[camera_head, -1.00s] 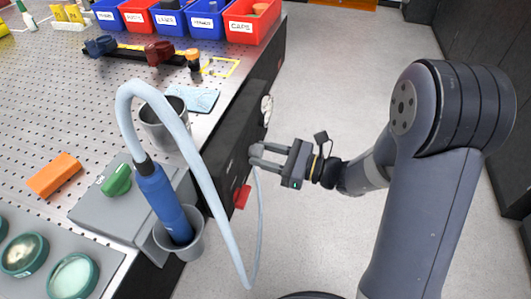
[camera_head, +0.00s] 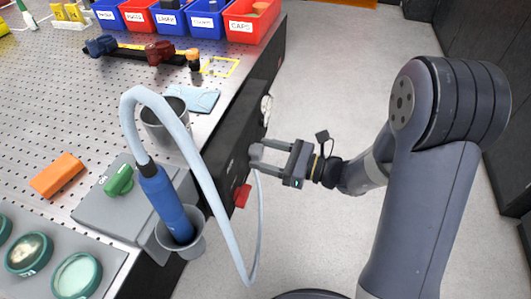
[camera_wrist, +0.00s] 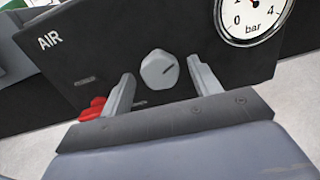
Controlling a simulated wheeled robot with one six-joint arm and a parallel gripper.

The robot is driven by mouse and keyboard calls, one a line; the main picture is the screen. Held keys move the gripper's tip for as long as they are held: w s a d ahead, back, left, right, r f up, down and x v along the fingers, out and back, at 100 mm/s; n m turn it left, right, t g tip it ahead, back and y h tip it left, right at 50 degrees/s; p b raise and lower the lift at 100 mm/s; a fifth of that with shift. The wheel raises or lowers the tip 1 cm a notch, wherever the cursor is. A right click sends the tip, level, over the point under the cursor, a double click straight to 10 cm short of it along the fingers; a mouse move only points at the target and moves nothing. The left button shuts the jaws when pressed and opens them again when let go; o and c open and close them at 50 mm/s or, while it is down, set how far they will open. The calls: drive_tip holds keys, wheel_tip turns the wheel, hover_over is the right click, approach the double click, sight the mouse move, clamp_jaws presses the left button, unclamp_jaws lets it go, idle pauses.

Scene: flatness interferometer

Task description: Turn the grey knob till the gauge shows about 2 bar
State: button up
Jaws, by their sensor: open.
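The grey knob (camera_wrist: 159,70) sits on the black AIR panel (camera_wrist: 70,65), with a dark mark line pointing to the upper right. In the head view the knob (camera_head: 256,151) shows at the finger ends. My gripper (camera_wrist: 160,68) is open, one finger on each side of the knob, with gaps between fingers and knob. My gripper (camera_head: 266,156) also shows in the head view at the bench front. The round white gauge (camera_wrist: 253,14), marked 0, 4 and bar, is cut off at the top, and its reading is not clear. In the head view the gauge (camera_head: 266,108) is edge-on.
A red part (camera_wrist: 92,109) sits low on the panel, left of my gripper. A pale hose (camera_head: 208,185) loops down in front of the bench from a blue handle (camera_head: 167,203) in a grey cup. The floor (camera_head: 330,75) right of the bench is clear.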

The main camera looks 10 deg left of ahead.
drive_tip(key=s+d, duration=0.1)
drive_tip(key=d, duration=0.9)
drive_tip(key=shift+s+d+p, duration=0.2)
drive_tip(key=shift+s+p, duration=0.05)
drive_tip(key=shift+p, duration=0.05)
drive_tip(key=shift+a, duration=0.15)
drive_tip(key=shift+n, duration=0.4)
drive_tip(key=a, duration=0.3)
drive_tip(key=w+a+b, duration=0.1)
drive_tip(key=a, duration=0.6)
drive_tip(key=shift+w+a, duration=0.2)
drive_tip(key=shift+w, duration=0.1)
drive_tip(key=shift+r, duration=0.1)
